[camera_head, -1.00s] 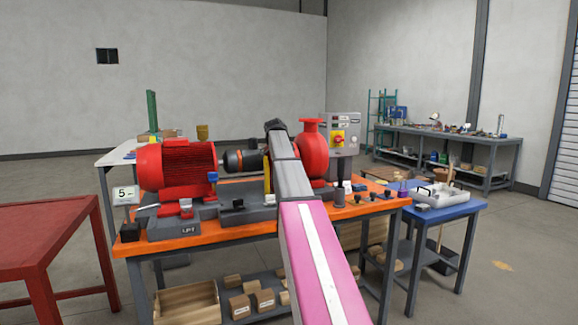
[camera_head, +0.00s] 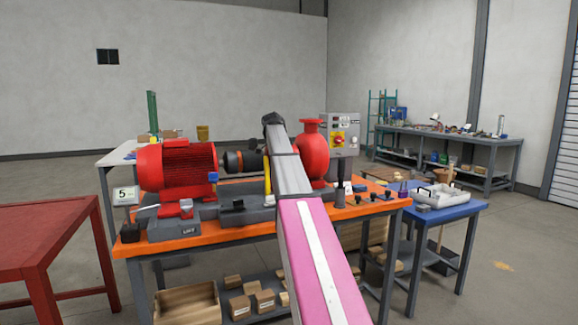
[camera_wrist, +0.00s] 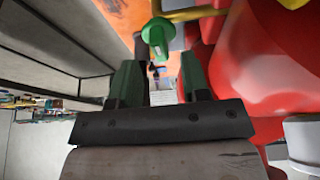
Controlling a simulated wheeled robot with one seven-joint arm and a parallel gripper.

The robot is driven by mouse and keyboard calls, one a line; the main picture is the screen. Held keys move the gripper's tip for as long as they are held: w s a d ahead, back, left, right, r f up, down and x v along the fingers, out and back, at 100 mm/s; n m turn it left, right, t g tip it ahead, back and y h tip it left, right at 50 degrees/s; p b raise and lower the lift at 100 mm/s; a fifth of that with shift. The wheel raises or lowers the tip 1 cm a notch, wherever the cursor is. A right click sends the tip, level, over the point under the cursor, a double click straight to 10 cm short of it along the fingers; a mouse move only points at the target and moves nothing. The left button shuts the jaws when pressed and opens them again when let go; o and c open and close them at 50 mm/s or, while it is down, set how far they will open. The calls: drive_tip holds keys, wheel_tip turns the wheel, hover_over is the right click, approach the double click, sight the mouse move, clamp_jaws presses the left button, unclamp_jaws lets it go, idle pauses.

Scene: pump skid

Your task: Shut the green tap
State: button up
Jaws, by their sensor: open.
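The green tap (camera_wrist: 157,38) shows at the top of the wrist view, beside a yellow pipe (camera_wrist: 200,14). My gripper (camera_wrist: 159,80) is open, with its two dark green fingers apart. The tap lies beyond the fingertips, roughly in line with the gap between them. Nothing is held, and I cannot tell whether the fingers touch the tap. In the head view my arm hides the tap and the gripper. Whether the tap's handle stands open or shut is unclear.
A red pump body (camera_wrist: 275,75) fills the right of the wrist view, close to the right finger. In the head view a red motor (camera_head: 177,165) stands left on the orange bench (camera_head: 240,230). A grey control box (camera_head: 343,130) stands behind the pump.

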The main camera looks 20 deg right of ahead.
drive_tip(key=v, duration=0.7)
drive_tip(key=shift+r, duration=0.3)
drive_tip(key=shift+s+a, duration=0.15)
